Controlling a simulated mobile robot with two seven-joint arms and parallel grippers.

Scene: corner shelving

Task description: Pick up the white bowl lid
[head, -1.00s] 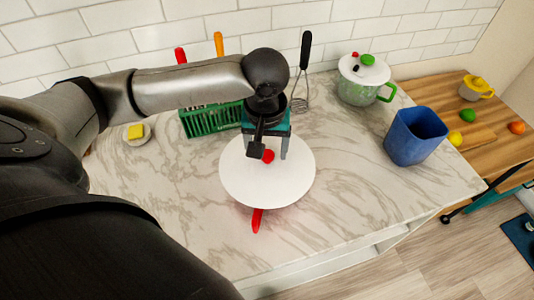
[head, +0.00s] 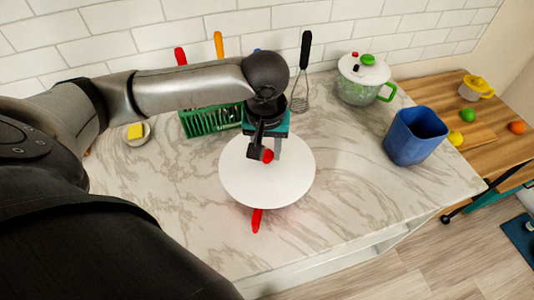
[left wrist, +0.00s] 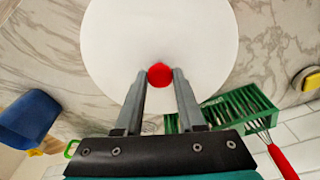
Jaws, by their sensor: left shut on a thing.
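The white bowl lid (head: 268,188) is a round white disc with a red knob (head: 268,156) at its middle, over the marble counter in the head view. A red handle sticks out from under its near edge. My left gripper (head: 266,154) reaches down from above and its fingers are closed on the knob. In the left wrist view the fingers (left wrist: 160,80) lie on either side of the red knob (left wrist: 160,75), with the white lid (left wrist: 160,35) behind it. I cannot tell whether the lid touches the counter. My right gripper is not in view.
A green rack (head: 212,119) with utensils stands behind the lid. A green pot with a white lid (head: 364,80) and a blue container (head: 415,136) stand to the right. A small dish with a yellow block (head: 135,131) is at left. Counter at front right is clear.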

